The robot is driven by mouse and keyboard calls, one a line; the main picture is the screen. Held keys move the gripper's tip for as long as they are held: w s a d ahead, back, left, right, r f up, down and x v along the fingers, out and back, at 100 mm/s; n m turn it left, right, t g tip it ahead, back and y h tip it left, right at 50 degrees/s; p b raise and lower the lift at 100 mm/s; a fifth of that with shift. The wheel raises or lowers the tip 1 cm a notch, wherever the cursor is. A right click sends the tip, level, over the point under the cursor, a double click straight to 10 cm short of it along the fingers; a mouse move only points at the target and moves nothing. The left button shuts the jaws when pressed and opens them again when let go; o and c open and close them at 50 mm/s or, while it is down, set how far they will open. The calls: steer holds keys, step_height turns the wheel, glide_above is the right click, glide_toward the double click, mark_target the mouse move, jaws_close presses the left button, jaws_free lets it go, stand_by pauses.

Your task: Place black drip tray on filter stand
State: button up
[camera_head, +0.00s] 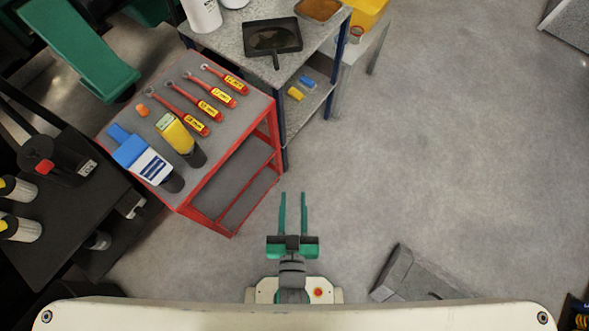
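A black square tray with a short handle (272,36) sits on a grey-topped table (228,46) at the top centre; it looks like the drip tray. A dark stand (75,205) at the left edge bears several cylinders that look like filters; I cannot be sure that it is the filter stand. My gripper (293,195) is at the lower centre over bare floor. Its two green fingers are apart with nothing between them. It is well below the tray in the picture and to the right of the dark stand.
A red cart (232,192) with wrenches (188,108), a blue-and-white bottle (143,157) and a yellow bottle (176,135) stands between my gripper and the dark stand. A grey block (425,277) lies at lower right.

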steer(key=s+r, duration=0.6)
steer(key=s, duration=0.4)
steer(key=shift+d+g, duration=0.2)
steer(key=shift+g, duration=0.1)
steer(key=shift+w, duration=0.1)
steer(key=shift+f, duration=0.1)
steer(key=shift+a+n, duration=0.15)
steer(key=shift+n, duration=0.15)
